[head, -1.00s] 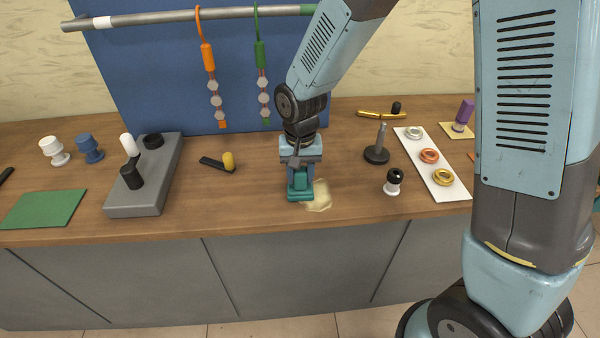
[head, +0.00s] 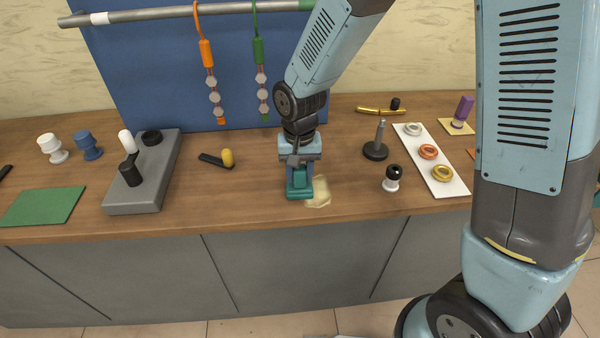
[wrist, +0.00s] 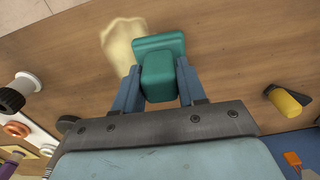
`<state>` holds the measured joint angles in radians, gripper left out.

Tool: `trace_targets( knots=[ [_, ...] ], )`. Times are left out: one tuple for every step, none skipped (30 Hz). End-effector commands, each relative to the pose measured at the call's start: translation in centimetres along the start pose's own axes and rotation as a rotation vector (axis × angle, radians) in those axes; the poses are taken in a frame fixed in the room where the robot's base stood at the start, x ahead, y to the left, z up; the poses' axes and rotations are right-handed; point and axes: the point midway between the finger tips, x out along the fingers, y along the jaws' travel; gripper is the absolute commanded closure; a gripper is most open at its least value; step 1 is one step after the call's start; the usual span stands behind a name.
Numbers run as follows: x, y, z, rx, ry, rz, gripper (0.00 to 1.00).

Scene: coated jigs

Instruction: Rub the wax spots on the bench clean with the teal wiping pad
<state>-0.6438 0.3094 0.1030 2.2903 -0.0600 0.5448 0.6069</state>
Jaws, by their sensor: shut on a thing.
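The teal wiping pad (head: 299,189) is held upright in my gripper (head: 300,178), low at the bench top near the front edge. In the wrist view the gripper's two fingers (wrist: 160,88) are shut on the block handle of the teal pad (wrist: 160,62). A pale yellow wax spot (head: 319,192) lies on the wooden bench (head: 240,205), just right of the pad. In the wrist view the wax spot (wrist: 118,42) shows at the pad's left edge. The pad may hide part of the spot. I cannot tell whether the pad presses on the bench.
A grey block with pegs (head: 145,185) and a yellow-ended black piece (head: 217,160) stand to the left. A black-based post (head: 376,150), a black-and-white knob (head: 392,178) and a white strip with rings (head: 432,160) stand to the right. Bare wood lies left of the pad.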

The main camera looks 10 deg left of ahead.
Motion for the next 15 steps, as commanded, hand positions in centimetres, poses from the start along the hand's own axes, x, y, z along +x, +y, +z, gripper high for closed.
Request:
trace_targets(
  knots=[
    [0.08,0.01,-0.22,0.001,0.000,0.000,0.84],
    [0.11,0.00,-0.34,0.001,0.000,0.000,0.84],
    [0.14,-0.01,-0.50,0.001,0.000,0.000,0.84],
    [0.16,-0.01,-0.62,0.001,0.000,0.000,0.84],
    [0.17,-0.02,-0.73,0.001,0.000,0.000,0.84],
    [0.19,-0.03,-0.84,0.001,0.000,0.000,0.84],
    [0.20,-0.03,-0.90,0.001,0.000,0.000,0.84],
    [0.20,-0.03,-0.94,0.001,0.001,0.000,0.83],
    [0.21,-0.03,-0.96,0.001,0.001,0.000,0.84],
    [0.21,-0.02,-0.96,0.001,0.001,0.000,0.84],
    [0.22,-0.02,-0.96,0.001,0.000,0.000,0.84],
    [0.22,-0.02,-0.95,0.001,0.000,0.000,0.84],
    [0.23,-0.01,-0.95,0.001,0.000,0.000,0.84],
    [0.24,-0.01,-0.94,0.001,0.000,0.000,0.84],
    [0.24,0.00,-0.94,0.001,0.000,0.000,0.84]
  ],
)
